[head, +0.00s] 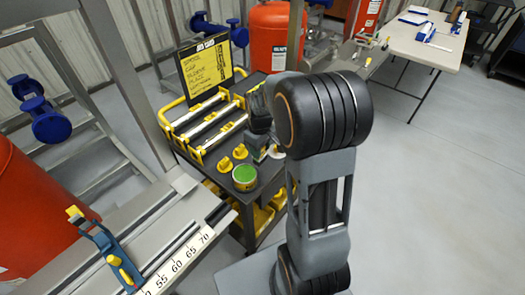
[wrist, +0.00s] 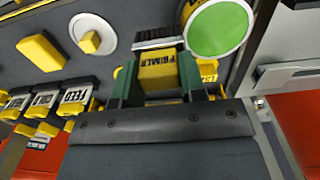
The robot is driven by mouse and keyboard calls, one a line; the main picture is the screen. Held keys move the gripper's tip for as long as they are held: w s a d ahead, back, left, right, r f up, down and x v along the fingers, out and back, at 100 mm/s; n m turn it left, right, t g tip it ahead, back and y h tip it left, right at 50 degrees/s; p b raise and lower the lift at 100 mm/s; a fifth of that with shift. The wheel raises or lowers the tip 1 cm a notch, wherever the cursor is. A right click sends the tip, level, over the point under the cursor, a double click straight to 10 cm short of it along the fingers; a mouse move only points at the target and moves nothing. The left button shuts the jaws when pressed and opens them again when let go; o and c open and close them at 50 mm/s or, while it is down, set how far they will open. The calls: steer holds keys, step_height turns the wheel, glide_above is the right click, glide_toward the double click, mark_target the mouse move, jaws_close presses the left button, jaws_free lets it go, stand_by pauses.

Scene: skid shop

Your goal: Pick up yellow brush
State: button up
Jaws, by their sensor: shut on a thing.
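The yellow brush (wrist: 158,72) has a yellow body marked "PRIMER" and dark bristles at its far end. In the wrist view my gripper (wrist: 160,78) has its two green fingers shut on the sides of the brush body. In the head view my gripper (head: 258,125) reaches down over the black cart top (head: 268,172), behind the green-topped can. My arm hides part of that area. I cannot tell whether the brush touches the cart top or is just above it.
The green-topped can (head: 244,177) stands close to the brush; its round green top (wrist: 218,28) is beside the bristles. A white disc with a yellow knob (wrist: 91,35) and a yellow block (wrist: 41,52) lie nearby. A yellow rack (head: 205,122) stands behind; open floor (head: 435,190) lies right.

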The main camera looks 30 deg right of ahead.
steer(key=s+a+r, duration=0.2)
steer(key=r, duration=0.1)
steer(key=shift+r, duration=0.1)
steer(key=s+a+r, duration=0.3)
steer(key=s+a, duration=0.2)
steer(key=s, duration=0.1)
steer(key=shift+s+a+r+b, duration=0.2)
steer(key=shift+s+r+b, duration=0.1)
steer(key=shift+b, duration=0.15)
steer(key=o, duration=0.4)
steer(key=c, duration=0.3)
